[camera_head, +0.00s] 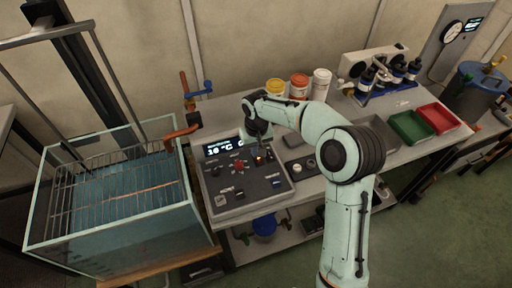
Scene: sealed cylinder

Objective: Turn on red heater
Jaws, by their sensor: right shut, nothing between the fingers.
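A grey control box (228,205) stands on the bench, right of the glass tank. Its sloped panel has a lit display (224,145), a red knob or button (239,166), several dark switches and small lights. Which control is for the red heater is too small to read. My right gripper (258,145) points down over the panel's upper right part, shut and empty. A small orange glow shows just below its tips. I cannot tell whether the tips touch the panel. My left gripper is not in view.
The glass tank (120,236) with a wire rack stands at the left. Orange and blue valve handles (206,88) rise behind the box. Lidded jars (299,85), dark bottles (367,77), a green tray (409,126) and a red tray (437,117) stand farther right.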

